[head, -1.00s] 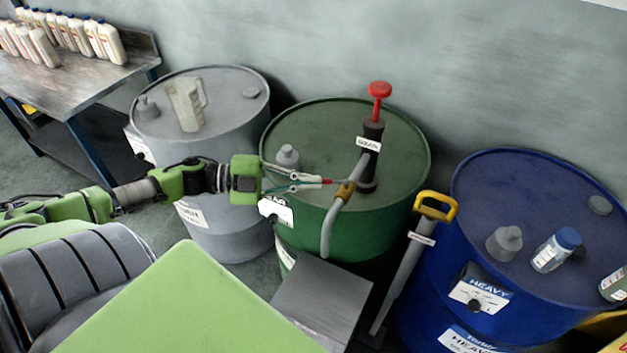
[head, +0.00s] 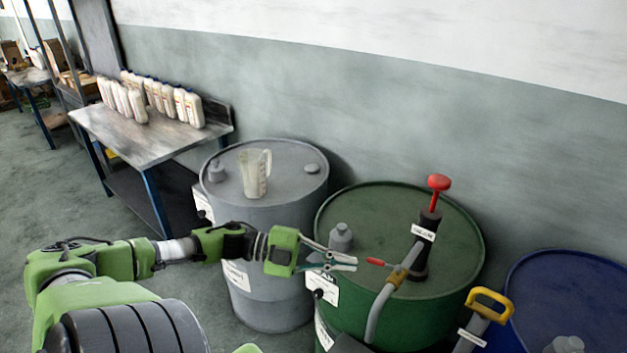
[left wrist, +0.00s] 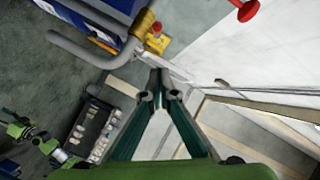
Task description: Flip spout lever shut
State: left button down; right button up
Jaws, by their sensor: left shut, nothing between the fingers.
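The hand pump with a red knob (head: 439,182) stands on the green drum (head: 460,225). Its grey spout (head: 375,318) bends down over the drum's front edge and carries a brass valve (head: 397,277). The red spout lever (head: 376,262) sticks out to the left from this valve, crosswise to the spout. My left gripper (head: 354,264) is shut and empty, its tips just left of the lever's red end, seemingly with a small gap. The left wrist view shows the shut fingertips (left wrist: 160,78), the spout (left wrist: 78,45) and the valve (left wrist: 152,30). My right gripper is not in view.
A grey drum (head: 295,180) with a clear jug (head: 255,173) stands left of the green drum. A blue drum (head: 565,300) and a yellow-handled pump (head: 489,303) are at the right. A bench (head: 140,145) with several white bottles stands behind left. The wall is close behind.

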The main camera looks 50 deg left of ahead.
pick_arm(q)
jog(key=f+v, duration=0.1)
jog(key=v, duration=0.5)
jog(key=shift+a+r, duration=0.5)
jog(key=shift+r, duration=0.05)
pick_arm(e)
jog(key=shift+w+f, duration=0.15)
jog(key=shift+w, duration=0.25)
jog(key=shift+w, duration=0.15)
